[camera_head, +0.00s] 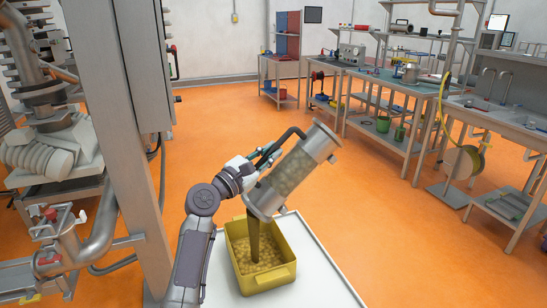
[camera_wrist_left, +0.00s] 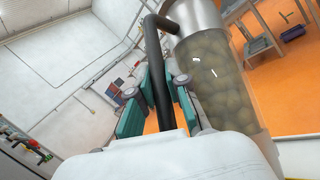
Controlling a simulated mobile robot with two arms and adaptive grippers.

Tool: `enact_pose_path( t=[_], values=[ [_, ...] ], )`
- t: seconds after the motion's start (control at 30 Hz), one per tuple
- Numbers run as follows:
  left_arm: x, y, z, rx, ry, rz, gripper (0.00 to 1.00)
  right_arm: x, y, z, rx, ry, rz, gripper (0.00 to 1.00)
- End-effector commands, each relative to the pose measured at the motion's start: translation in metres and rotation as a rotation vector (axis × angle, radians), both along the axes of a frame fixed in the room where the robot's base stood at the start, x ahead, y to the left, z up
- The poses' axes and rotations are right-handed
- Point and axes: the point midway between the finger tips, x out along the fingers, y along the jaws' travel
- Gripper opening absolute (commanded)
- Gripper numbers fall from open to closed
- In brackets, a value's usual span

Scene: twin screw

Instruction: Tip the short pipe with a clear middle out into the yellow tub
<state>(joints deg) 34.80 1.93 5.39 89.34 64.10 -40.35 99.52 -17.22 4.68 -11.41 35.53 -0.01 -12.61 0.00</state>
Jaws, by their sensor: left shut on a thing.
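The short pipe (camera_head: 294,172) has metal ends and a clear middle with brownish lumpy contents. It is tilted, its lower end above the yellow tub (camera_head: 277,280). A brown stream (camera_head: 255,240) falls from that lower end into the tub, where similar brown material (camera_head: 262,262) covers the bottom. My left gripper (camera_head: 262,158) is shut on the pipe's dark handle. In the left wrist view, the green finger pads of the left gripper (camera_wrist_left: 157,100) close around the dark handle (camera_wrist_left: 153,70), beside the clear pipe wall (camera_wrist_left: 222,85). My right gripper is not in view.
The tub stands on a white tabletop (camera_head: 325,280). A grey column (camera_head: 120,120) and machinery with pipes (camera_head: 50,150) stand at the left. Workbenches (camera_head: 400,85) stand at the back right. The orange floor (camera_head: 400,220) to the right of the table is clear.

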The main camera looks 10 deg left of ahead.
Motion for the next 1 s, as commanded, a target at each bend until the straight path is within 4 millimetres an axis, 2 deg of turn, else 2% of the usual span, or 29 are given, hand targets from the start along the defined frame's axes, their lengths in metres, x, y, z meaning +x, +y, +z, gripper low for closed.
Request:
enact_pose_path(
  t=[0.1, 0.5, 1.0],
  values=[
    [-0.003, 0.003, -0.002, -0.022, -0.021, 0.001, 0.0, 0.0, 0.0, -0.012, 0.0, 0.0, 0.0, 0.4],
    [-0.008, 0.011, -0.01, -0.075, -0.056, 0.001, 0.0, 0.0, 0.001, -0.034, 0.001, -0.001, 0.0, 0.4],
    [-0.01, 0.014, -0.01, -0.089, -0.065, 0.001, 0.0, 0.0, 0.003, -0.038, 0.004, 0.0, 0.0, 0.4]
  ],
)
